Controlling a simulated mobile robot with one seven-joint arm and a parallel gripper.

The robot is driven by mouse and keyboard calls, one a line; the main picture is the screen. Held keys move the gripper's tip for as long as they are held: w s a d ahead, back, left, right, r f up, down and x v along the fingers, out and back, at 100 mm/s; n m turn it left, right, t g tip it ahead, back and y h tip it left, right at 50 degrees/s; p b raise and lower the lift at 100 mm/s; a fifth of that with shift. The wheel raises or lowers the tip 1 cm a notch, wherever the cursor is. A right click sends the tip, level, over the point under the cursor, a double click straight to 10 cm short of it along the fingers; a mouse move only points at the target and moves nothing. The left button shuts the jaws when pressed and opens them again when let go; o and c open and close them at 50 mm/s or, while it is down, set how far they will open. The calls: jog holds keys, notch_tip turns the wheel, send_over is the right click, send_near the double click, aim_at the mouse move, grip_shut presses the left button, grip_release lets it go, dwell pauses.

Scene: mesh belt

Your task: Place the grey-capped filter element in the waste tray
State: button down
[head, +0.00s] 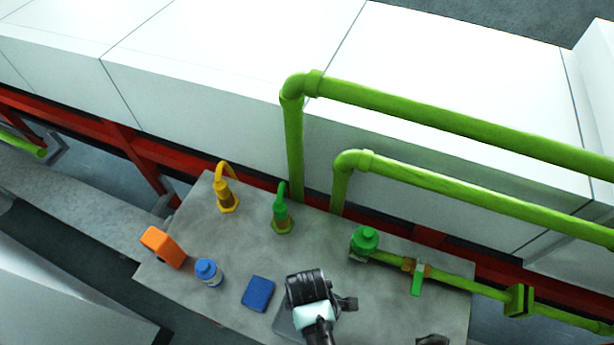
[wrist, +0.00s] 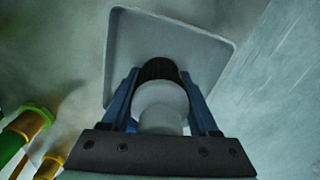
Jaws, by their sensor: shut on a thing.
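The filter element (wrist: 160,100) is between the fingers of my gripper (wrist: 158,82) in the wrist view. It shows a pale grey rounded body and a dark ribbed part at its far end. My gripper is shut on it. The waste tray (wrist: 190,40) is a shallow grey square tray with a raised rim, beyond the fingertips in the wrist view. The element overlaps the tray in that view; I cannot tell whether they touch. In the head view my black hand (head: 306,288) covers most of the tray (head: 285,323) and hides the element.
On the grey bench stand an orange block (head: 163,246), a blue-capped bottle (head: 208,272), a blue sponge-like block (head: 258,293), and yellow (head: 227,196) and green (head: 282,218) hooked fittings. A green-handled valve pipe (head: 417,278) runs at right. Tall green pipes (head: 440,115) rise behind.

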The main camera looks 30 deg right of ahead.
jog(key=shift+f, duration=0.15)
jog(key=shift+c, duration=0.7)
grip_release()
